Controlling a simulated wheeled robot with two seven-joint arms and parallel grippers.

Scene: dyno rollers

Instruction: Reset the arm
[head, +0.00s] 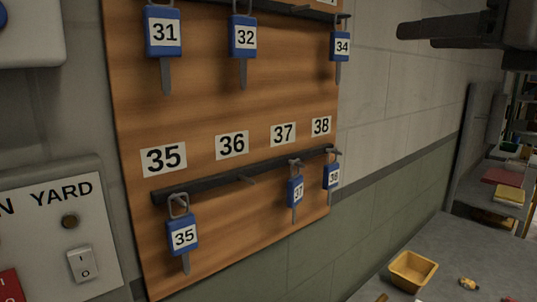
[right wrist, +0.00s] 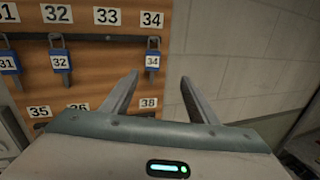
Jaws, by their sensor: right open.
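My right gripper (head: 418,37) shows at the top right of the head view, in front of the block wall and to the right of the key board (head: 215,90). Its two dark fingers point left toward the board. In the right wrist view the fingers of my right gripper (right wrist: 160,77) stand wide apart with nothing between them. Behind them are the board's right edge and the blue key tag 34 (right wrist: 153,61), apart from the fingers. My left gripper is in neither view.
Blue key tags 31 (head: 163,33), 32 (head: 243,38), 35 (head: 183,236), 37 (head: 296,190) and 38 (head: 332,176) hang on pegs; peg 36 (head: 247,180) is empty. A switch panel (head: 60,235) is at left. A yellow tray (head: 411,271) sits on a grey bench (head: 470,250).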

